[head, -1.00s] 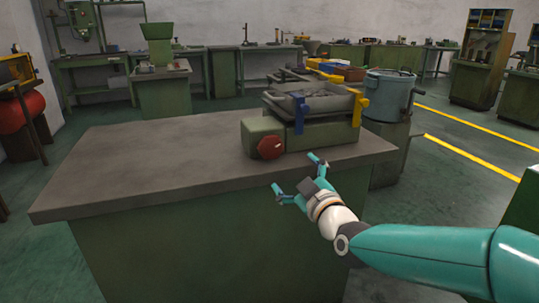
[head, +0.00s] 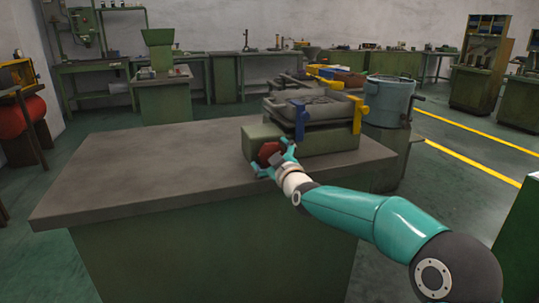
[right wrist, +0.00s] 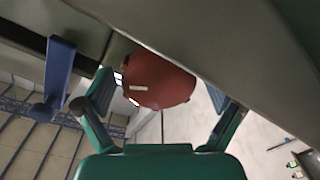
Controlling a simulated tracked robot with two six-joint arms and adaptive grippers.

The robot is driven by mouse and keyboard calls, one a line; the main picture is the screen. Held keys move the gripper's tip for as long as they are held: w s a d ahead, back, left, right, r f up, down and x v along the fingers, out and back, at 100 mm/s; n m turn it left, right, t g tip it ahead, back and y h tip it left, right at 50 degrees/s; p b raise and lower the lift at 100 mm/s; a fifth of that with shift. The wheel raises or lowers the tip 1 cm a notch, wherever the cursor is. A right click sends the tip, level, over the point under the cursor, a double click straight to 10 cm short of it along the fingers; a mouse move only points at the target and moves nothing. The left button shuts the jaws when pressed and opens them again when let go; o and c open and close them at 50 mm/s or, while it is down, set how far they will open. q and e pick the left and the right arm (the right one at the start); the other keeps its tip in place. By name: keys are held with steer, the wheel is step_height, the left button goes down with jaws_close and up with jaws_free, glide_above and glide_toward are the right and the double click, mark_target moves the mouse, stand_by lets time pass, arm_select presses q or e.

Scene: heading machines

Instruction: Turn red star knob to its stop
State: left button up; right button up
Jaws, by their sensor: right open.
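The red star knob (head: 270,152) sits on the front face of a green machine (head: 330,138) on the workbench. My right gripper (head: 272,160) is open at the knob, its fingers on either side of it in the head view. In the right wrist view the knob (right wrist: 158,82) lies between the two spread fingers (right wrist: 160,112), with a light mark on its face. I cannot tell whether the fingers touch it. My left gripper is not in view.
A blue lever (head: 299,118) and a yellow lever (head: 358,114) stand on the machine right of the knob. The grey bench top (head: 140,165) is clear to the left. A blue-grey drum (head: 390,100) stands behind right.

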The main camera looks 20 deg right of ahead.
steer(key=shift+w, duration=0.1)
steer(key=shift+c, duration=0.4)
steer(key=c, duration=1)
steer(key=shift+a, duration=0.1)
steer(key=shift+c, duration=0.4)
steer(key=shift+f, duration=0.1)
